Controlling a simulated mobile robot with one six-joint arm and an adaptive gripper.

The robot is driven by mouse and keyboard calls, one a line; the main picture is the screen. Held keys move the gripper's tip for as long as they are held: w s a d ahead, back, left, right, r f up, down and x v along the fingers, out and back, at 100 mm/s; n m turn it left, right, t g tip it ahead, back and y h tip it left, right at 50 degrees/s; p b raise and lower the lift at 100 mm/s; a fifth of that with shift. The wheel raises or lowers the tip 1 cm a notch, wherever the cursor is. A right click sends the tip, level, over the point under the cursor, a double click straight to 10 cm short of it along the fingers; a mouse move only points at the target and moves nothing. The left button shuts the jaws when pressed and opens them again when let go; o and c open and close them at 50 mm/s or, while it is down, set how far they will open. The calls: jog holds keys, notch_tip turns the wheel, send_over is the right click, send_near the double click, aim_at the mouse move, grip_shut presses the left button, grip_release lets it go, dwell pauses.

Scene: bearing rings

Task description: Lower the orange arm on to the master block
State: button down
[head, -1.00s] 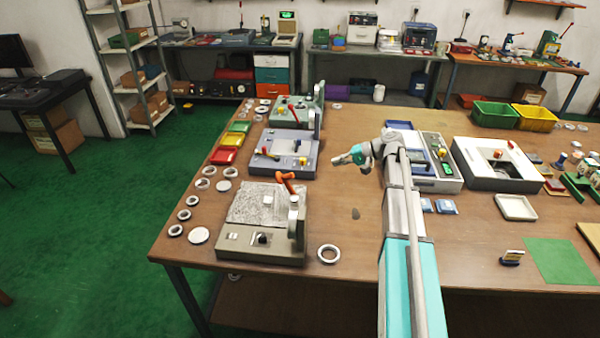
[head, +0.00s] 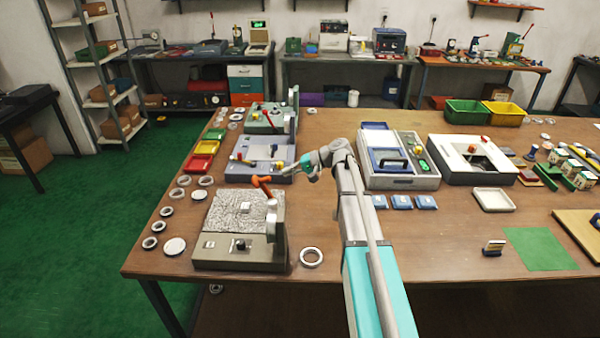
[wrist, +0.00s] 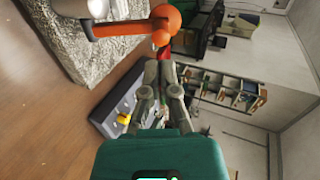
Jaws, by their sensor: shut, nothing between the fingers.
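The orange arm (head: 262,186) stands out from the post of the grey gauge stand (head: 238,253) at the table's front left. It appears raised clear of the speckled plate (head: 225,212). A small pale block (head: 245,207), which looks like the master block, sits on that plate. My gripper (head: 287,171) is shut and empty, just right of and beyond the orange arm. In the wrist view the orange arm (wrist: 122,28) and its round end lie just past my fingertips (wrist: 162,58); a small gap or contact cannot be told. The block is not seen there.
A blue-grey gauge stand (head: 262,158) lies behind my gripper, and a green one (head: 270,118) farther back. Loose rings (head: 311,257) lie around the front stand. A grey-white case (head: 398,160) stands to the right.

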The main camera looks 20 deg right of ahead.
aim_at(270, 177)
jog(key=shift+b+x, duration=0.7)
jog(key=shift+x, duration=1.5)
jog(key=shift+a, duration=0.15)
